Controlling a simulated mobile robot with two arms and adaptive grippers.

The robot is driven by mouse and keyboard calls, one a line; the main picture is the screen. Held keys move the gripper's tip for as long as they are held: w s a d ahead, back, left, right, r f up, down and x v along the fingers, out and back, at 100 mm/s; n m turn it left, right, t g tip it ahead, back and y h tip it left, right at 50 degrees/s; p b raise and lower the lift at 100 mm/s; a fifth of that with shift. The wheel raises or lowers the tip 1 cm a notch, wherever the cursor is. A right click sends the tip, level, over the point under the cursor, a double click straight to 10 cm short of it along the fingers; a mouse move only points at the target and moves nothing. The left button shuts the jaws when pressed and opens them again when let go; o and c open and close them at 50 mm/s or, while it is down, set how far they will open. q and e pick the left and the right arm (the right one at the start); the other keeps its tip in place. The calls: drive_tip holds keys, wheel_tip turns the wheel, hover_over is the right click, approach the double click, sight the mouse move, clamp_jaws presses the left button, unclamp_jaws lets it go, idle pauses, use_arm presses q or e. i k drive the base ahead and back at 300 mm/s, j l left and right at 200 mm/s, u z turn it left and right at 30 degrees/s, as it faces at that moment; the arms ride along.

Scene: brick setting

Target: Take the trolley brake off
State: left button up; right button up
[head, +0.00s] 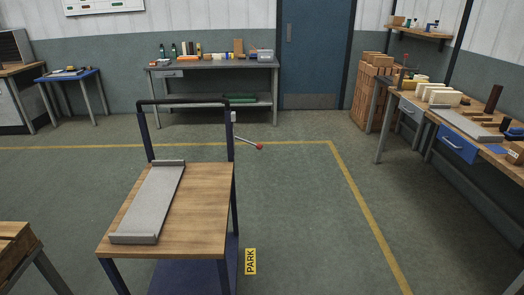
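The trolley (214,222) stands in front of me, with a wooden top, dark blue legs and a black push handle (183,101) at its far end. A brake lever (247,143) with a red knob (259,147) sticks out to the right from a pale bracket on the right handle post, sloping slightly down. A yellow PARK label (250,261) shows beside the trolley's lower right side. A grey metal tray (150,204) lies on the left part of the top. Neither of my grippers is in view.
Floor right of the trolley is clear, crossed by a yellow line (365,205). A workbench (470,140) with bricks and tools runs along the right. A shelf bench (212,68) and blue door (315,55) stand at the back. A wooden table corner (14,240) is at lower left.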

sight(259, 146)
drive_tip(key=i+l, duration=0.25)
drive_tip(key=l, duration=0.15)
drive_tip(key=i+l+z, duration=0.15)
drive_tip(key=i, duration=0.8)
drive_tip(key=i+l+z, duration=0.2)
drive_tip(key=i, duration=0.75)
drive_tip(key=i+j, duration=0.3)
